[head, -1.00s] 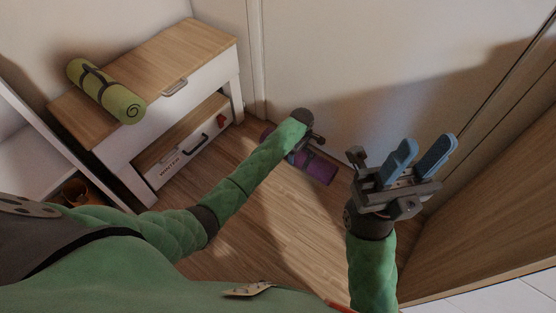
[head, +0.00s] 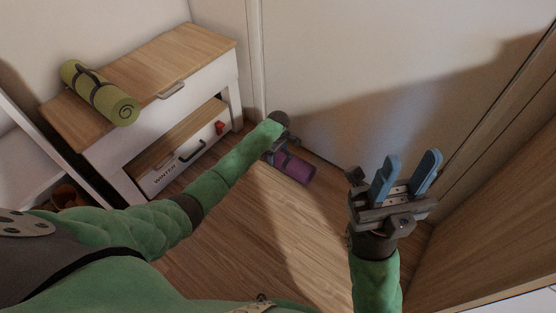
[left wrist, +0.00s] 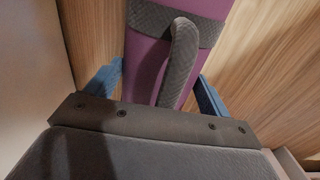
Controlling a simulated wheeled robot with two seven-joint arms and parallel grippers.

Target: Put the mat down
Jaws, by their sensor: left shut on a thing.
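A rolled purple mat (head: 297,170) with a dark strap is low by the floor, near the white door and to the right of the drawer unit. My left gripper (head: 282,145) reaches down to it, its fingers mostly hidden by the arm. In the left wrist view the mat (left wrist: 145,65) lies between the blue fingers, with its grey strap loop near the palm; my left gripper is shut on it. I cannot tell whether the mat touches the floor. My right gripper (head: 405,175) is open and empty, raised at the right.
A rolled green mat (head: 100,93) lies on top. A wooden panel (head: 490,215) is at the right. Wooden floor (head: 285,230) is clear in the middle.

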